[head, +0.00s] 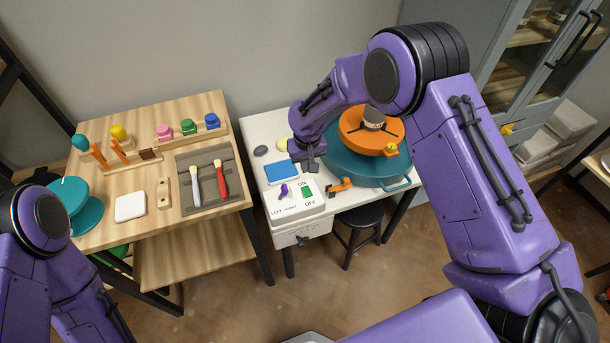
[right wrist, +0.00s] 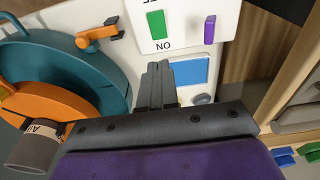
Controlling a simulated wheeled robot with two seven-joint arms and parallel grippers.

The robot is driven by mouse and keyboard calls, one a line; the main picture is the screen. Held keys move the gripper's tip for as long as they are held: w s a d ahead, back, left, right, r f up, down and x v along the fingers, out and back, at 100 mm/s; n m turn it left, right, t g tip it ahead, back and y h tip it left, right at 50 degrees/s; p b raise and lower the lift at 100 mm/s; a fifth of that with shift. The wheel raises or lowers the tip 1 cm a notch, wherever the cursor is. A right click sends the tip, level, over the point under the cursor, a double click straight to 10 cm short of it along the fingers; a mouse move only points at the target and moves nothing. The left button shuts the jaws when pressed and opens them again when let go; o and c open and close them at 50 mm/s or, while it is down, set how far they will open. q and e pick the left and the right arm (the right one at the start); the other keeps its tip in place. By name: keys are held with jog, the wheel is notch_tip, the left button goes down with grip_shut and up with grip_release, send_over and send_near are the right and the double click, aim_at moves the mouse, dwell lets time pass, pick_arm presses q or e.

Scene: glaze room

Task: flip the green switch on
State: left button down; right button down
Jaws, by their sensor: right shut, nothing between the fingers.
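The green switch (head: 306,191) is on the white control panel (head: 290,212), between an ON label on its far side and an OFF label on its near side. I cannot tell which way it is tipped. It also shows in the right wrist view (right wrist: 156,25). My right gripper (head: 309,166) is shut and empty above the panel, just beyond the ON side and apart from the switch. Its closed fingers (right wrist: 158,72) point toward the panel in the right wrist view. Only my left arm shows at the left; its gripper is out of view.
A purple switch (head: 283,190) sits left of the green one. A blue rectangle (head: 281,171) lies behind them. An orange lever (head: 340,186) is to the right, beside a teal basin (head: 365,165) with an orange wheel (head: 362,132). A wooden table (head: 150,240) stands left.

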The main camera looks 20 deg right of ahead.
notch_tip(320, 180, up, 6)
jog(key=w+b, duration=0.1)
dwell(0.5)
